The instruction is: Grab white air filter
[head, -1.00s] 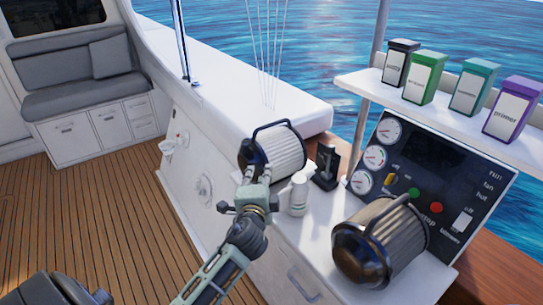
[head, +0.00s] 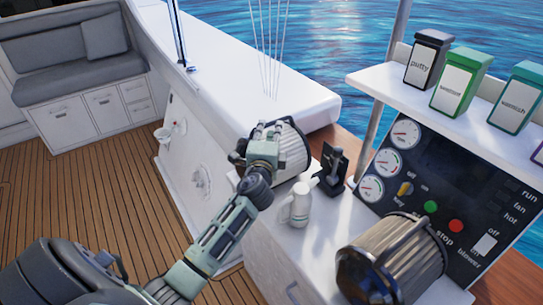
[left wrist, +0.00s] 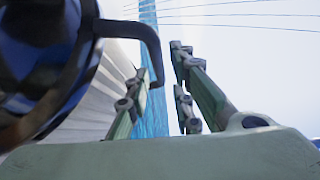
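The white air filter (head: 293,150) is a pleated white cylinder with a dark end cap and a dark handle, lying on the white counter. My left gripper (head: 270,129) is over its near end and hides much of the cap and handle. In the left wrist view the filter's pleats (left wrist: 118,70) and dark cap fill the left side. The handle bends down close to the left finger. My left gripper (left wrist: 165,90) is open, with a clear gap between its fingers; no grip on the handle shows. My right gripper is not in view.
A tan filter with a dark cap (head: 395,250) lies at the front right. A white bottle (head: 299,205) and a black stand (head: 333,168) are close right of the white filter. The gauge panel (head: 450,190) and a shelf of boxes (head: 462,82) are on the right.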

